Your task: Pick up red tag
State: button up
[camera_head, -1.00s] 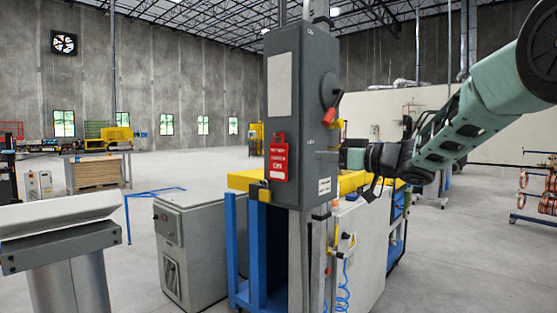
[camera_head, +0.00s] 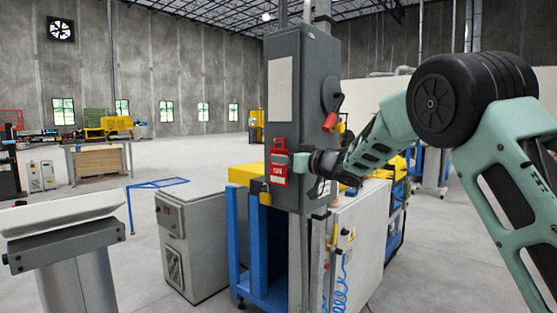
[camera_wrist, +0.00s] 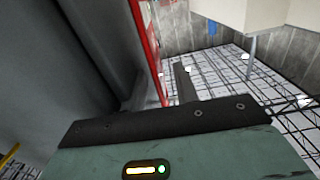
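The red tag (camera_head: 279,167) with white lettering hangs on the front of a grey electrical box (camera_head: 285,100). My gripper (camera_head: 294,162) is at the tag's right side and covers part of its right edge. In the wrist view, the tag (camera_wrist: 149,48) shows nearly edge-on as a thin red strip. It lies between the two dark fingers of my gripper (camera_wrist: 162,83), with a visible gap to the right finger. The fingers are apart. Whether the left finger touches the tag or box is unclear.
A red-handled switch (camera_head: 332,120) sticks out from the box's right side, above my gripper. A grey cabinet (camera_head: 188,240) and a blue frame (camera_head: 262,250) stand below. A white-topped stand (camera_head: 62,215) is at left. Open floor lies behind.

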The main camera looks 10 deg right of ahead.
jog(key=shift+w+a, duration=0.1)
jog(key=shift+w, duration=0.1)
grip_shut()
jog(key=shift+a+r, duration=0.1)
